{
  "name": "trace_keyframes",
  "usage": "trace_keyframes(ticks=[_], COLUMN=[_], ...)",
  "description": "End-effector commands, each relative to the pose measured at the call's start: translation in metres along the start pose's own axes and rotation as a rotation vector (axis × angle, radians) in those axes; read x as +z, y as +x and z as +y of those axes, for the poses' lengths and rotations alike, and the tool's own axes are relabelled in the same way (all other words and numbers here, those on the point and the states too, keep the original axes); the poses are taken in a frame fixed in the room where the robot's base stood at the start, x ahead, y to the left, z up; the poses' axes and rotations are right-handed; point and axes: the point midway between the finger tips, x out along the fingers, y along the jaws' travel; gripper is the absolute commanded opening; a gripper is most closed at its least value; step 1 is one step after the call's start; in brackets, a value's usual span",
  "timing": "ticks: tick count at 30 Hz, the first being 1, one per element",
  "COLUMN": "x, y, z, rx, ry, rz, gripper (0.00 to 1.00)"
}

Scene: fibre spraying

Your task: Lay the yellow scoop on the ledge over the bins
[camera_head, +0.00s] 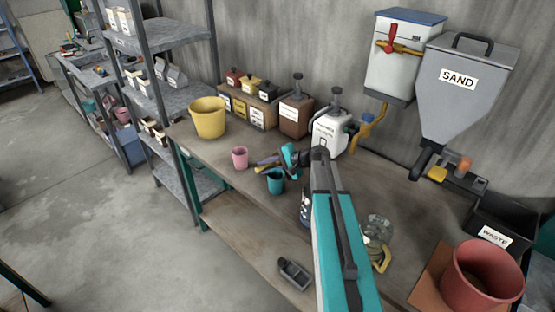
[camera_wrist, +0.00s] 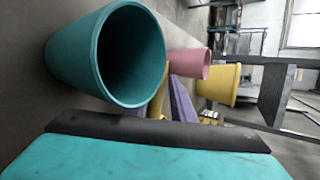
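My gripper (camera_head: 281,160) is low over the bench, beside the teal cup (camera_head: 275,182). A slim yellow piece (camera_head: 264,169), possibly the yellow scoop, lies by the fingertips with a purple piece (camera_head: 267,160). In the wrist view the yellow piece (camera_wrist: 158,97) and the purple piece (camera_wrist: 183,104) show past the teal cup (camera_wrist: 105,55). The wrist view shows one teal finger with a dark pad (camera_wrist: 160,133); whether it grips anything cannot be told. The bins (camera_head: 248,105) stand in a labelled wooden rack at the wall; their ledge is hard to make out.
A pink cup (camera_head: 239,158) and a yellow bucket (camera_head: 208,118) stand left of my gripper. A white pump jug (camera_head: 331,132) and a brown pump container (camera_head: 296,111) stand behind. A red bucket (camera_head: 481,278) and black waste bin (camera_head: 503,222) are at right.

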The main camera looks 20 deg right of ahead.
Motion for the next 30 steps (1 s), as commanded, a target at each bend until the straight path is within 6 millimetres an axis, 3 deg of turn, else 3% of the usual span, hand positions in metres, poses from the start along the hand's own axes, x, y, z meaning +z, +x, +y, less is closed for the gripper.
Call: trace_keyframes(ticks=[18,23,30], x=[0.0008,0.0009,0.0011], y=[0.0046,0.0047,0.0047], z=[0.0003,0.0002,-0.0001], rx=[0.000,0.000,0.000], ry=[-0.001,-0.001,-0.002], rz=[0.000,-0.001,-0.001], gripper=[0.22,0.00,0.00])
